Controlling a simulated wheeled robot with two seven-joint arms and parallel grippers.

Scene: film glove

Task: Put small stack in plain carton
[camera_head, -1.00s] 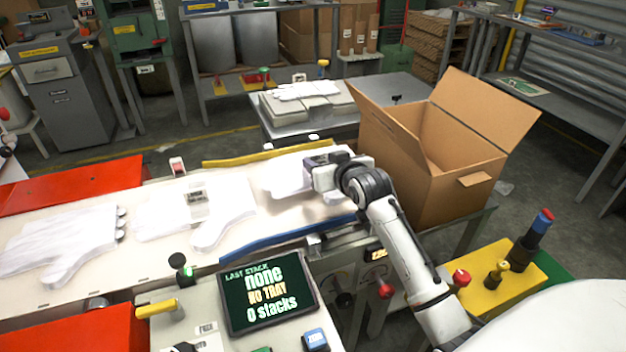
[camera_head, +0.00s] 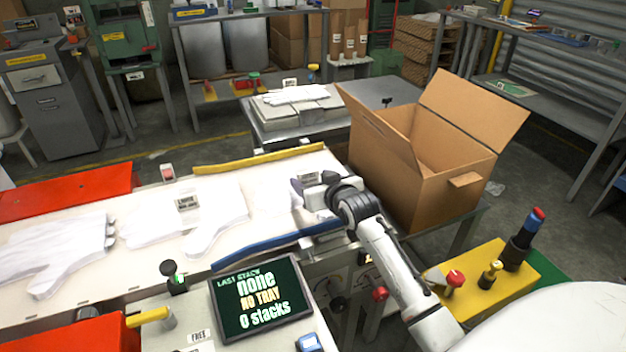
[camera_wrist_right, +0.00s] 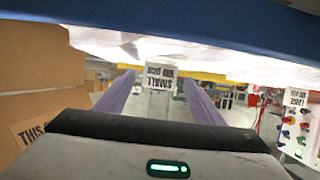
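The small stack of white gloves (camera_head: 273,198) lies at the right end of the pale conveyor bed. My right gripper (camera_head: 312,190) is at its right side, low over the bed. In the right wrist view the label reading SMALL (camera_wrist_right: 160,78) shows upside down between my two fingers, which stand apart. White glove material (camera_wrist_right: 190,50) spans the top there. Whether the fingers touch the stack is hidden. The plain carton (camera_head: 410,190) is brown, with its flaps up, to the right of my gripper. My left gripper is not in view.
Larger glove stacks lie left on the bed, one with a label (camera_head: 187,203). A blue rail (camera_head: 280,245) and a yellow rail (camera_head: 260,159) edge the bed. A yellow control box (camera_head: 470,290) stands front right.

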